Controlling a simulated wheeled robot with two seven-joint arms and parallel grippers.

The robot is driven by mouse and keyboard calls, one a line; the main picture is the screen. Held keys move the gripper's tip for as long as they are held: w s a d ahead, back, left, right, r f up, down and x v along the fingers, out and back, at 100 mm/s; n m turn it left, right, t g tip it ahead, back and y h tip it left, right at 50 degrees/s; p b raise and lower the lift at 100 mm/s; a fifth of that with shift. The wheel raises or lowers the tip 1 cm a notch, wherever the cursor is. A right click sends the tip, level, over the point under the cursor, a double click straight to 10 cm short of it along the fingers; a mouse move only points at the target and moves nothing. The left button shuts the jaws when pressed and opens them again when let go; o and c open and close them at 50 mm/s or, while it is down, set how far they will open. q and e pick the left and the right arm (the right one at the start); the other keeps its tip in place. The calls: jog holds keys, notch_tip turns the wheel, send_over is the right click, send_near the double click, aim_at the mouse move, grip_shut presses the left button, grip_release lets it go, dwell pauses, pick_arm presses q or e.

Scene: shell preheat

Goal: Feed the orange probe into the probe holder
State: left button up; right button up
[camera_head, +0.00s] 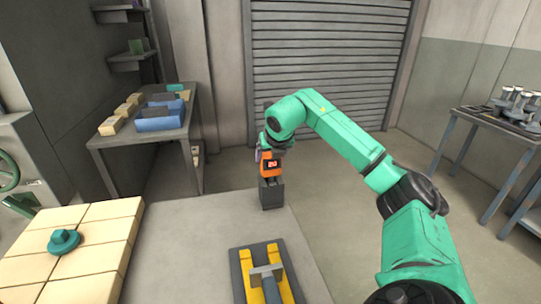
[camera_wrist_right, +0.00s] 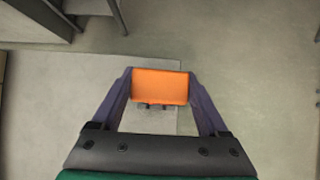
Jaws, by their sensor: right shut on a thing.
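The orange probe (camera_head: 270,167) has a small dark display with lit digits. It is upright in my right gripper (camera_head: 267,156), near the far edge of the grey table. In the right wrist view the purple fingers (camera_wrist_right: 160,76) press on both sides of the probe's orange end (camera_wrist_right: 160,88). A dark grey block (camera_head: 271,195), which looks like the probe holder, stands on the table directly below the probe. The probe's lower end meets the block's top in the picture. I cannot tell whether it is inside. My left gripper is not in view.
A dark tray with yellow rails and a grey handle (camera_head: 268,273) lies at the table's near side. Cream blocks (camera_head: 98,250) with a teal knob (camera_head: 63,241) are at left. Side tables stand back left (camera_head: 140,138) and right (camera_head: 480,128). The table around the holder is clear.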

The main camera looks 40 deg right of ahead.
jog(key=shift+f, duration=0.35)
jog(key=o, duration=1.4)
jog(key=v, duration=1.4)
jog(key=shift+s+a+r, duration=0.15)
jog(key=shift+s+r, duration=0.1)
